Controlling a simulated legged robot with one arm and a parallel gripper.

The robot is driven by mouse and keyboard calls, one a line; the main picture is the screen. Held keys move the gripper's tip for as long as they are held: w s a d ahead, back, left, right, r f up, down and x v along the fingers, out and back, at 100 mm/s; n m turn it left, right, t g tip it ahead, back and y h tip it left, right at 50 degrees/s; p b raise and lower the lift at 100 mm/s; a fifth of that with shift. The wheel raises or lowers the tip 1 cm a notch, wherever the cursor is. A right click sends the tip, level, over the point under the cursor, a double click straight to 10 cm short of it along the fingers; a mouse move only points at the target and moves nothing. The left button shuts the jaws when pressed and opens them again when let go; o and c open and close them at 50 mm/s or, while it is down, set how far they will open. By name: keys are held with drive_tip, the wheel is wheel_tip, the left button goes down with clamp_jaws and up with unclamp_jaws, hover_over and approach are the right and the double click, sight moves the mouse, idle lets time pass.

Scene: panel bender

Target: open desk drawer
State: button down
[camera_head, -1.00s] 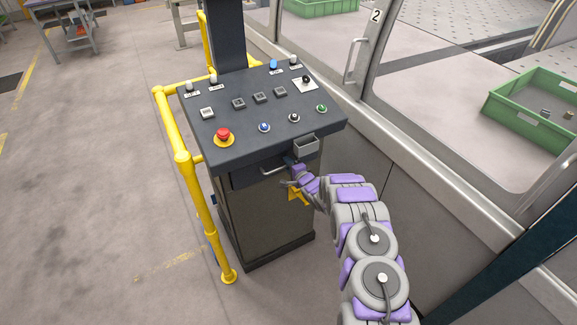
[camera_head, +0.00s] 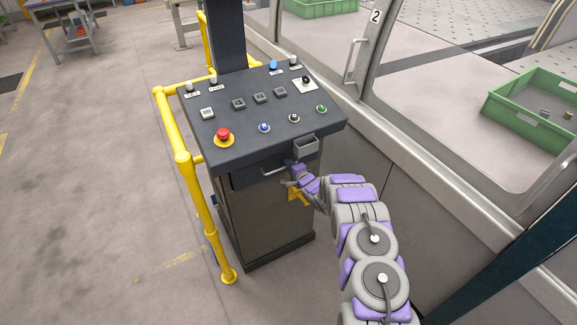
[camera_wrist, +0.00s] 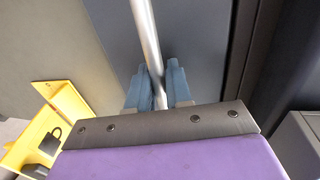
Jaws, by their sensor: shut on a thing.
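The desk is a dark grey control console (camera_head: 264,210) with a sloped button panel on top. Its drawer (camera_head: 245,176) is a dark front just under the panel, and looks closed or nearly so. A silver bar handle (camera_head: 273,170) runs across the drawer front. My gripper (camera_head: 289,170) is at the right part of this handle. In the wrist view the handle (camera_wrist: 147,35) passes between the blue-grey fingers of my gripper (camera_wrist: 159,88), which are shut on it. The drawer front (camera_wrist: 195,40) fills the view behind the handle.
A yellow rail (camera_head: 190,185) stands close on the console's left. A small grey box (camera_head: 306,147) juts out above my gripper. A yellow bracket with a padlock (camera_wrist: 50,130) sits beside the gripper. A machine wall is on the right; open floor (camera_head: 90,200) lies left.

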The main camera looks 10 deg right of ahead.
drive_tip(key=f+p+v, duration=0.2)
drive_tip(key=v, duration=0.7)
drive_tip(key=s+f+p+v, duration=0.1)
drive_tip(key=f+p+v, duration=0.1)
drive_tip(key=v, duration=0.8)
drive_tip(key=shift+f, duration=0.25)
drive_tip(key=shift+s+d, duration=0.1)
drive_tip(key=c, duration=1.2)
unclamp_jaws()
drive_tip(key=shift+r, duration=0.1)
drive_tip(key=shift+d, duration=0.1)
drive_tip(key=p+v, duration=0.1)
drive_tip(key=v, duration=1.6)
